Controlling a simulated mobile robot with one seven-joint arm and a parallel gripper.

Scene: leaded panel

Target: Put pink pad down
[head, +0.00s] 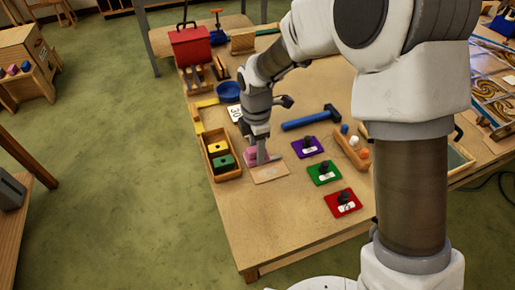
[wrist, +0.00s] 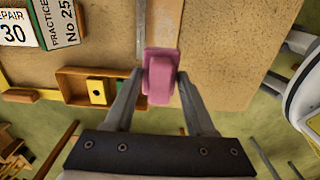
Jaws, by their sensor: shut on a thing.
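The pink pad (wrist: 158,80) is between the fingertips of my gripper (wrist: 158,84), which is shut on it. In the head view the pad (head: 251,155) shows partly behind my gripper (head: 261,157), at the far edge of a pale rectangular card (head: 270,173) on the workbench. In the wrist view a pale strip lies just beyond the pad. I cannot tell whether the pad touches the surface below it.
A wooden tray (head: 229,175) with a yellow and a green block stands just left of my gripper. The bench's front left is clear.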

